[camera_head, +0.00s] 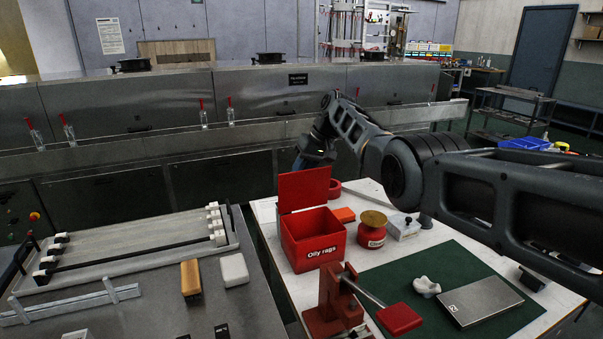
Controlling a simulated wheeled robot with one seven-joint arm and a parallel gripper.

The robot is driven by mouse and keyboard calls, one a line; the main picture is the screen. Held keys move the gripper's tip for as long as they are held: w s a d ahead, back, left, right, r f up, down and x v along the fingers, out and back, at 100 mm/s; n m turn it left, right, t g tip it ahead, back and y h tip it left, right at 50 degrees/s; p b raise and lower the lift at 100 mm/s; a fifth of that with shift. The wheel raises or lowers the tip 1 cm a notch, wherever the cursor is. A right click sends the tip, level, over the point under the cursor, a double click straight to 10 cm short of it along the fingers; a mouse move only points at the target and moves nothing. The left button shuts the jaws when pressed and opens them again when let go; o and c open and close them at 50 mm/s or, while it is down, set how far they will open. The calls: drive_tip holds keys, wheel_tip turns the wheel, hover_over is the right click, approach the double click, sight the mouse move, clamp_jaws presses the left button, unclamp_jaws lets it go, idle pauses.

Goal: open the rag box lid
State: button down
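The red rag box (315,248), labelled "Oily rags", stands on the white-topped bench. Its lid (304,189) stands upright along the back edge, and the top of the box is open. No rags can be made out inside. My gripper (302,166) is above and behind the raised lid, pointing down. Its fingertips are partly hidden behind the lid, so I cannot tell whether they touch it or how far apart they are.
A red can with a brass top (372,232) and an orange block (344,214) sit right of the box. A red clamp-like tool (338,300) stands in front. A green mat (440,270) holds a grey plate (481,301). The metal dryer (230,100) runs behind.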

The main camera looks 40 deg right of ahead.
sight(313, 191)
idle(0.3)
drive_tip(key=c, duration=1)
unclamp_jaws()
drive_tip(key=shift+v, duration=3.85)
drive_tip(key=shift+o, duration=0.4)
